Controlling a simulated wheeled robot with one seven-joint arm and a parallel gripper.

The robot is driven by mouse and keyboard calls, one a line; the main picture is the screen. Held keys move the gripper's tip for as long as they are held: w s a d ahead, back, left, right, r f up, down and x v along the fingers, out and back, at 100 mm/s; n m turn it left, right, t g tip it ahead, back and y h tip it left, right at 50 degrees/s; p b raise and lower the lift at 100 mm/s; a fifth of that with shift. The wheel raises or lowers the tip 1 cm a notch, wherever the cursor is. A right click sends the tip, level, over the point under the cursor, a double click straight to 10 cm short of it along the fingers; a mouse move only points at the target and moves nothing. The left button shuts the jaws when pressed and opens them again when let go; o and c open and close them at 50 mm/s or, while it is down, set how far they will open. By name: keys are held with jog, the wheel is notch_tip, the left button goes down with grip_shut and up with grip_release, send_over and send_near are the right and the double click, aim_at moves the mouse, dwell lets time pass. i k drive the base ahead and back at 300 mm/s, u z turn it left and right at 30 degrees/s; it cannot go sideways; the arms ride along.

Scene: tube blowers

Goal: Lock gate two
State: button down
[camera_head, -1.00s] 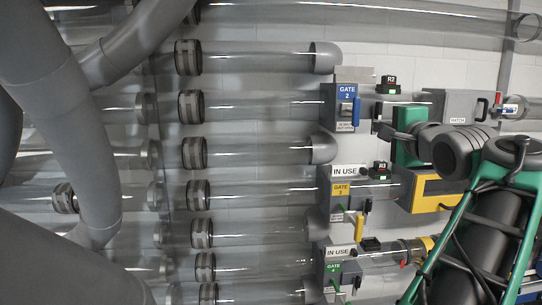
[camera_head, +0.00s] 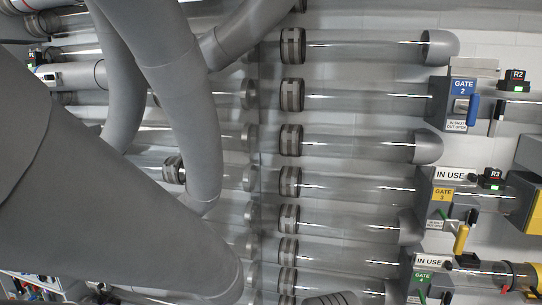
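Gate two is a grey box (camera_head: 438,98) on a clear horizontal tube at the right. It has a blue "GATE 2" label (camera_head: 463,88), a small silver fitting (camera_head: 460,105) and a blue upright handle (camera_head: 473,110) on its right side. A small plate (camera_head: 457,125) under it appears to read "IN SHUT OUT OPEN". A black "R2" unit (camera_head: 517,77) sits to its right. I cannot tell whether the gate is locked. My gripper is not in view.
Clear tubes with ribbed collars (camera_head: 291,95) run across the middle.

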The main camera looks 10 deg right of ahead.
aim_at(498, 110)
jog(key=z, duration=2.2)
jog(key=i, duration=0.5)
jog(key=u, duration=1.9)
